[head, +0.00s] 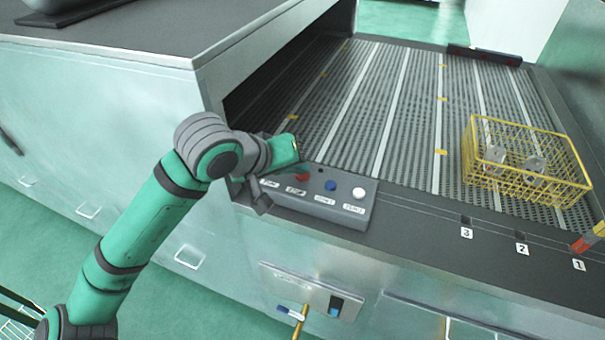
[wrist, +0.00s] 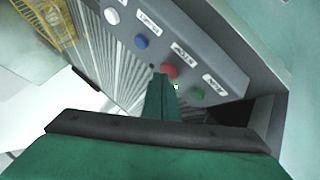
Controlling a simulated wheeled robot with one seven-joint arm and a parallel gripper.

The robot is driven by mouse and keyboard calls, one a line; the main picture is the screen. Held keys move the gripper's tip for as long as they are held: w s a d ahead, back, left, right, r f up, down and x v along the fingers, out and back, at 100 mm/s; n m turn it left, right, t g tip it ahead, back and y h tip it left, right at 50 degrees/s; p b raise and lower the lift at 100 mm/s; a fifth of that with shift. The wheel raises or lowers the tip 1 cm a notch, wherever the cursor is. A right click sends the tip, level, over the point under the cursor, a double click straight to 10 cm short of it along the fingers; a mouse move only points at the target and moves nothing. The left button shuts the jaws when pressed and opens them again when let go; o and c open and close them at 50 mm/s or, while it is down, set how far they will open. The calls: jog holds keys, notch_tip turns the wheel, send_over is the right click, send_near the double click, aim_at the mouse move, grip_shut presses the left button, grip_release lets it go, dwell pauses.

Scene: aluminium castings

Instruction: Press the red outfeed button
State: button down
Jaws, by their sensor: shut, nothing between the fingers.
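The red button (head: 302,177) sits on the grey sloped button panel (head: 328,210), between a blue button (head: 330,185) and the end of my arm. It also shows in the wrist view (wrist: 170,71), between the blue button (wrist: 141,41) and a green button (wrist: 197,95). My gripper (wrist: 160,77) is shut and empty, its fingertips beside the red button in the wrist view. I cannot tell whether they touch it. In the head view my wrist hides the green button, and the fingertips are not clear.
A white button (head: 358,193) sits at the panel's right end. A ribbed conveyor (head: 400,110) lies behind, with a yellow wire basket (head: 527,185) holding castings on its right. A large grey housing (head: 110,45) rises on the left, close to my arm.

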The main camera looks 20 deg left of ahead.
aim_at(299, 177)
jog(key=shift+w+f, duration=0.15)
jog(key=shift+f, duration=0.15)
jog(key=shift+d, duration=0.1)
jog(key=shift+a+r, duration=0.15)
jog(key=shift+a, duration=0.1)
jog(key=shift+s+r, duration=0.2)
jog(key=shift+r, duration=0.25)
jog(key=shift+d+r, duration=0.1)
jog(key=shift+r, duration=0.2)
jog(key=shift+r, duration=0.1)
jog(key=shift+w+r, duration=0.2)
jog(key=shift+r, duration=1.45)
jog(key=shift+d+r, duration=0.15)
jog(key=shift+r, duration=0.4)
jog(key=shift+s+a+r, duration=0.2)
jog(key=shift+a, duration=0.05)
